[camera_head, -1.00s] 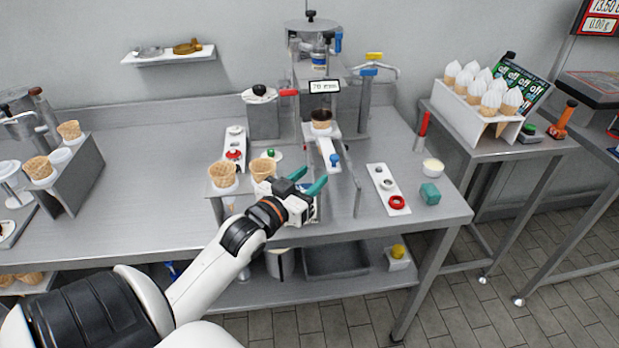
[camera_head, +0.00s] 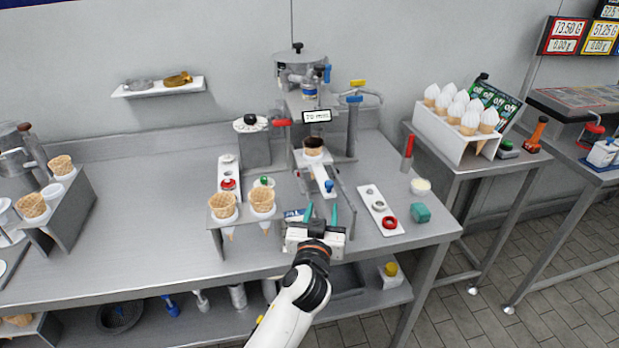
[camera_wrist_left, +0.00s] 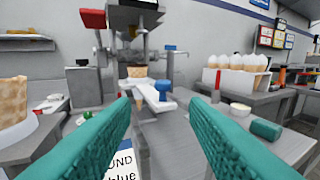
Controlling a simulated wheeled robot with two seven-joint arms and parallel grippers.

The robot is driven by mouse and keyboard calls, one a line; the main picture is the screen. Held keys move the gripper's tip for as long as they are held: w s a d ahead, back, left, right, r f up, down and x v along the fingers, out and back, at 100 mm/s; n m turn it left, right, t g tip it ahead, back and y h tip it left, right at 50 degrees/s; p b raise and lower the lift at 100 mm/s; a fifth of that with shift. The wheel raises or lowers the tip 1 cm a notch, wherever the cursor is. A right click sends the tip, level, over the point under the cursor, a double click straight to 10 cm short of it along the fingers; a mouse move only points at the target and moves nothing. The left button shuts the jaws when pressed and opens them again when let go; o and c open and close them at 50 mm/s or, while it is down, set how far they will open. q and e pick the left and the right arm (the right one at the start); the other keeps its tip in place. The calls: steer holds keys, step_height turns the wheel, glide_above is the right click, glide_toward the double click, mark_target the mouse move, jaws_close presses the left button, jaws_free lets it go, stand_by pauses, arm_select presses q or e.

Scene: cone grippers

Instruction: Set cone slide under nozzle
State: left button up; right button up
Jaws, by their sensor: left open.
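The cone slide (camera_head: 317,172) is a white sliding bar with a blue knob (camera_head: 329,186) at its near end. A cone (camera_head: 313,148) with a dark inside sits at its far end, below the nozzle machine (camera_head: 310,92). The slide also shows in the left wrist view (camera_wrist_left: 152,96), with its blue knob (camera_wrist_left: 166,83) and the cone (camera_wrist_left: 137,72). My left gripper (camera_head: 321,215) is open, its teal fingers pointing at the slide from the near side, apart from the knob. In the wrist view the knob lies between the fingers, farther off. My right gripper is not in view.
A cone stand (camera_head: 217,232) with two empty cones is left of my gripper.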

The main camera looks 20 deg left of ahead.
mark_target(328, 186)
arm_select(q)
steer(key=x, duration=0.4)
steer(key=p+x, duration=0.1)
steer(key=x, duration=0.7)
steer(key=shift+w+d+r, duration=0.15)
steer(key=shift+d+r, duration=0.1)
jaws_close()
